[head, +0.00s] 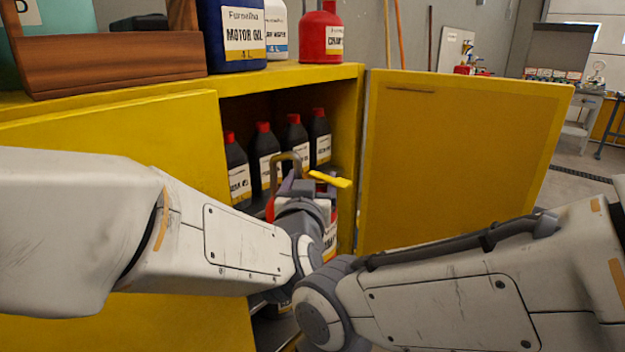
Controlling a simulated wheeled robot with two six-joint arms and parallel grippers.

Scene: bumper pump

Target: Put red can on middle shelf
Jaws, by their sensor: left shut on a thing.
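My left gripper (300,188) reaches into the open yellow cabinet and is shut on a red can (331,236). Only parts of the can show behind my gripper and wrist: some red body, a white label, and a yellow spout-like piece pointing right. The can is in front of the shelf with the dark bottles; I cannot tell whether it touches the shelf (258,206). My right arm crosses the lower right, and its gripper is not visible.
Several dark bottles with red caps (265,155) stand inside the cabinet. The cabinet's right door (455,150) is open, and a yellow panel (115,130) is at left. A wooden box (110,65), a motor oil canister (233,35) and a red container (320,38) stand on top.

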